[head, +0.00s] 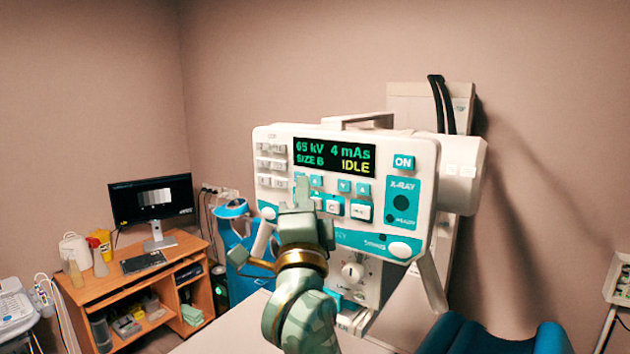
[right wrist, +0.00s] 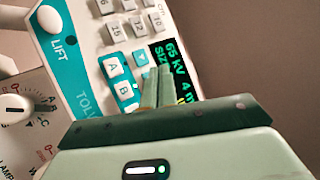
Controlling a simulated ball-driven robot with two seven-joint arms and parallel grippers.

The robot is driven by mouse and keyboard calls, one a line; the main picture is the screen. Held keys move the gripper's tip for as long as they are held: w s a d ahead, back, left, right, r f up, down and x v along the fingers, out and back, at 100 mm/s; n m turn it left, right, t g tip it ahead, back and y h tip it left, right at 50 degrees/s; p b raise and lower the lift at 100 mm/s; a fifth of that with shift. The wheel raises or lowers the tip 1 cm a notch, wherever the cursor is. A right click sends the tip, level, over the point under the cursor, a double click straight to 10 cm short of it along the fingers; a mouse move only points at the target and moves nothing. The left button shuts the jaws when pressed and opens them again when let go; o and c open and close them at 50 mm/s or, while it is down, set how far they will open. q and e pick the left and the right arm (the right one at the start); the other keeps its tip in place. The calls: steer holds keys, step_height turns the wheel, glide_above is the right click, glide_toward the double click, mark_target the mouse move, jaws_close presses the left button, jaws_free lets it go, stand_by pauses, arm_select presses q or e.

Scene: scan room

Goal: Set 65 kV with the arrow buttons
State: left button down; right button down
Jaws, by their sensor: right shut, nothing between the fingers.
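The X-ray control panel (head: 285,230) faces me, and its display (head: 333,157) reads 65 kV, 4 mAs, SIZE B and IDLE. Small teal arrow buttons (head: 345,186) sit in a row just below the display. My right gripper (head: 303,187) is shut and empty, its fingertips in front of the panel at the left end of that row, hiding part of it. In the right wrist view its fingertips (right wrist: 158,80) lie over the display's edge beside an arrow button (right wrist: 141,61). I cannot tell whether they touch a button. My left gripper is not in view.
The ON button (head: 403,162) and X-RAY area (head: 401,202) are on the panel's right. Grey keys (head: 271,163) are on its left. A wooden desk (head: 140,285) with a monitor (head: 152,200) stands at the left. A blue padded thing (head: 490,338) is at the lower right.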

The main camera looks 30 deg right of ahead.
steer(key=a, duration=0.1)
steer(key=s+a, duration=0.1)
steer(key=a, duration=0.2)
steer(key=shift+s+a+p, duration=0.15)
steer(key=shift+s+p, duration=0.15)
steer(key=shift+s, duration=0.1)
stand_by(0.6)
